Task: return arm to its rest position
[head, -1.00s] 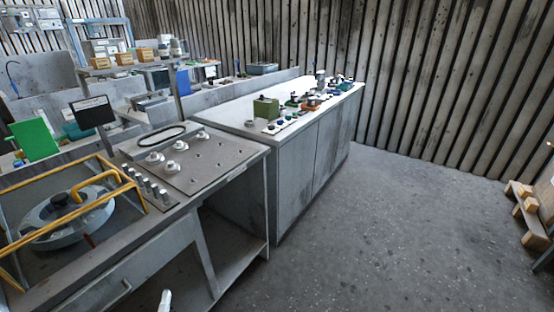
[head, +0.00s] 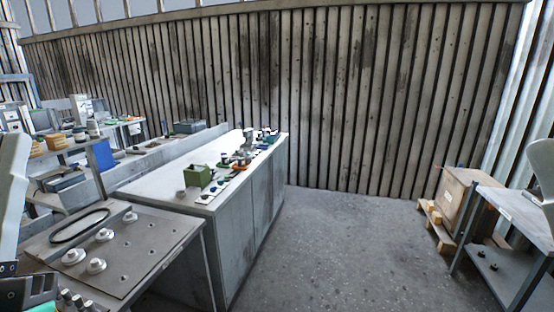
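My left arm stands at the left edge of the head view as a white link (head: 10,190). A dark slotted part (head: 28,288), which looks like my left gripper's body, shows below it in the lower left corner. Its fingertips are not clear, so I cannot tell open from shut. A white rounded link of my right arm (head: 543,170) shows at the right edge. My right gripper is outside the picture.
A grey plate with knobs (head: 125,255) lies on the near bench. Behind it, a long cabinet (head: 150,187) carries a green block (head: 198,176) and several small parts. A grey table (head: 510,215) and a wooden crate (head: 460,195) stand right. The floor (head: 330,250) between is clear.

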